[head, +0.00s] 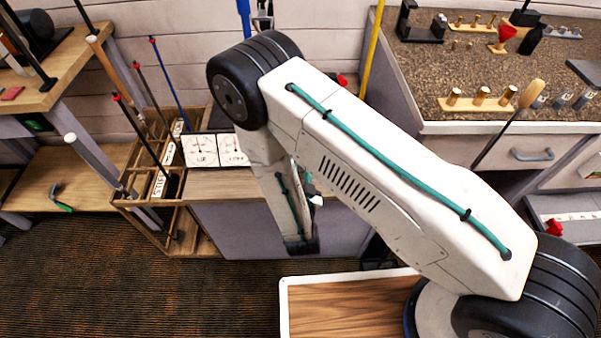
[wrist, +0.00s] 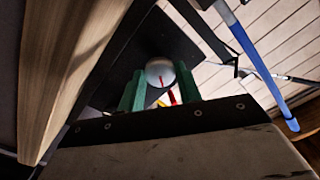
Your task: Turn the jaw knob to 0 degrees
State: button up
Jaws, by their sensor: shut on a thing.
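The jaw knob (wrist: 160,70) is a round, silver-grey knob with a short red mark on its face, in the middle of the wrist view. The mark stands nearly upright in that picture. My gripper (wrist: 160,82) has green fingers on the left and right sides of the knob and is shut on it. A dark plate lies behind the knob. Small red and yellow marks show just below the knob, partly hidden by the fingers. In the head view my white arm covers the middle, and the knob and fingertips cannot be made out.
A wooden rack (head: 150,205) with several club shafts stands at left. Two white dial cards (head: 217,150) are beside it. A speckled counter (head: 470,82) with brass pieces is at right. In the wrist view, a wooden edge (wrist: 75,70) and a blue shaft (wrist: 262,70) flank the gripper.

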jog(key=n, duration=0.7)
dwell(0.6)
jog(key=o, duration=1)
jog(key=s, duration=0.7)
jog(key=shift+s+a, duration=0.1)
jog(key=shift+s, duration=0.3)
